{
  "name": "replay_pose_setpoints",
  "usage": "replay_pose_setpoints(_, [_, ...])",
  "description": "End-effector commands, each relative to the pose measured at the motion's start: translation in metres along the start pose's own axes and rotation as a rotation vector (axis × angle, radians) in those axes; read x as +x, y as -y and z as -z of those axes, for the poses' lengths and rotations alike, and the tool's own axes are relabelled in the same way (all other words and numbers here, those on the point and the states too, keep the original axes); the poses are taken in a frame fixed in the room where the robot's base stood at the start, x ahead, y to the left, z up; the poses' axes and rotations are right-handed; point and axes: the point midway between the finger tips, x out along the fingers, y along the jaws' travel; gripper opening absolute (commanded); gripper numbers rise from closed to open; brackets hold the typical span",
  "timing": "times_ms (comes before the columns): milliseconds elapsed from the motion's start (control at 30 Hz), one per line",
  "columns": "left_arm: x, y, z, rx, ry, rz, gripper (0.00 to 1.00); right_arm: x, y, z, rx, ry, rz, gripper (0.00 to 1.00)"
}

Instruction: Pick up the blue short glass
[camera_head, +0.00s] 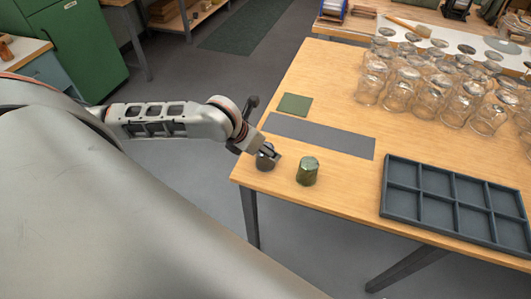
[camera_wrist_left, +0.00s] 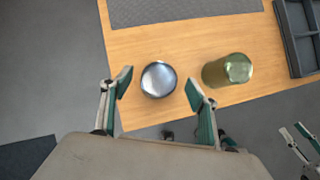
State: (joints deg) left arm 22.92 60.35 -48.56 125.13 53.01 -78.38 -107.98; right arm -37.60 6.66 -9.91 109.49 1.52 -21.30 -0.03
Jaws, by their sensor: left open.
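The blue short glass (camera_wrist_left: 158,79) stands on the wooden table near its front left corner, seen from above as a round bluish-grey shape. In the head view the glass (camera_head: 265,164) is partly hidden by my left gripper (camera_head: 268,153). In the left wrist view my left gripper (camera_wrist_left: 157,88) is open, with one green-padded finger on each side of the glass. Gaps show between the glass and both pads. In the left wrist view a grey jointed part (camera_wrist_left: 302,138) is cut off at the lower right; it may be my right gripper.
A short green glass (camera_head: 307,171) stands just right of the blue one. A dark divided tray (camera_head: 383,190) lies farther right. A grey mat (camera_head: 320,135) and a green square (camera_head: 294,105) lie behind. Several clear jars (camera_head: 428,98) crowd the back right.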

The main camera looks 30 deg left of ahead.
Motion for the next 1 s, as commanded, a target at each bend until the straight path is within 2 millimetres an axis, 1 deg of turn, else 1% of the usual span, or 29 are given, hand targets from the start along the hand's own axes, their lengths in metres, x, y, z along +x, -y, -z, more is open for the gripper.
replay_pose_setpoints(33, [0.007,0.000,0.000,-0.002,-0.001,-0.001,0.60,0.000,0.000,0.001,0.000,0.000,0.000,0.40])
replay_pose_setpoints(167, [0.018,0.000,0.000,-0.001,0.000,0.000,0.60,-0.001,-0.001,0.001,-0.001,0.000,0.000,0.40])
replay_pose_setpoints(433, [0.021,-0.001,-0.001,0.000,0.001,-0.001,0.60,-0.001,-0.003,0.000,-0.006,0.000,-0.001,0.40])
replay_pose_setpoints(467, [0.021,-0.001,-0.001,0.000,0.001,-0.001,0.52,-0.001,-0.003,0.000,-0.007,0.000,-0.001,0.40])
replay_pose_setpoints(500, [0.021,-0.001,-0.001,0.000,0.001,-0.001,0.42,-0.001,-0.003,0.000,-0.008,0.000,-0.001,0.40])
replay_pose_setpoints(567, [0.021,-0.001,-0.001,-0.001,0.001,-0.001,0.26,-0.001,-0.004,0.000,-0.008,0.000,-0.002,0.40])
replay_pose_setpoints(600, [0.021,-0.001,-0.001,-0.001,0.001,-0.001,0.16,-0.001,-0.004,0.000,-0.009,0.000,-0.002,0.40])
replay_pose_setpoints(633, [0.021,-0.001,-0.001,-0.001,0.001,-0.001,0.13,-0.001,-0.004,0.000,-0.009,0.000,-0.002,0.40])
replay_pose_setpoints(1000, [0.018,-0.001,-0.003,-0.001,0.003,-0.001,0.13,0.000,-0.004,0.000,-0.008,0.000,-0.002,0.40])
